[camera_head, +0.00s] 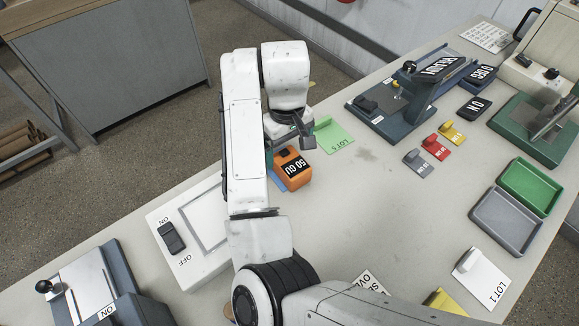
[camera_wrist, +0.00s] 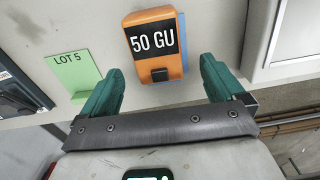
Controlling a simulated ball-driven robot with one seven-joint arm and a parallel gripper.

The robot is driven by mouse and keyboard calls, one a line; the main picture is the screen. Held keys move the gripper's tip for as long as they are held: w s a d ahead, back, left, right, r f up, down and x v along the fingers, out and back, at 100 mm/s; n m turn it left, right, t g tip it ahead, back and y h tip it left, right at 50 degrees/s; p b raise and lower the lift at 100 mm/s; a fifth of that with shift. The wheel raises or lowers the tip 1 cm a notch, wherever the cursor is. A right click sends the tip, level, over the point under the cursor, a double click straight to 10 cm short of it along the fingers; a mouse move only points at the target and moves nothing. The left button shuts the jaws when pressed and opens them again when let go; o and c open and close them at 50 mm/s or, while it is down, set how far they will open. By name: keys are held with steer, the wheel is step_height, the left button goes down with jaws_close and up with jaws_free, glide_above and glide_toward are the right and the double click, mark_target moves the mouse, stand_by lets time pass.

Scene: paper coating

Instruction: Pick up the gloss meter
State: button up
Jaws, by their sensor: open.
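The gloss meter is an orange box (camera_head: 294,174) with a black label reading "50 GU". It sits on the bench with a blue piece under or behind it. In the wrist view the gloss meter (camera_wrist: 156,66) lies ahead of the gap between my fingers, close to centred. My gripper (camera_wrist: 160,85) is open, its two green fingertips apart with nothing between them. In the head view my gripper (camera_head: 303,138) is just above and behind the gloss meter, and my arm hides part of the area to its left.
A green "LOT 5" card (camera_head: 334,136) stands close to the gloss meter. A white device with an ON/OFF switch (camera_head: 171,238) is at the left. A grey-blue press (camera_head: 400,112) stands at the back. Green and grey trays (camera_head: 530,187) sit at the right. The middle of the bench is clear.

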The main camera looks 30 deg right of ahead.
mark_target(288, 158)
steer(key=shift+d+f+p, duration=0.15)
steer(key=shift+f+p, duration=0.15)
steer(key=shift+f, duration=2.9)
steer(key=shift+c, duration=0.4)
steer(key=c, duration=1.3)
steer(key=shift+r, duration=0.1)
steer(key=shift+r, duration=0.15)
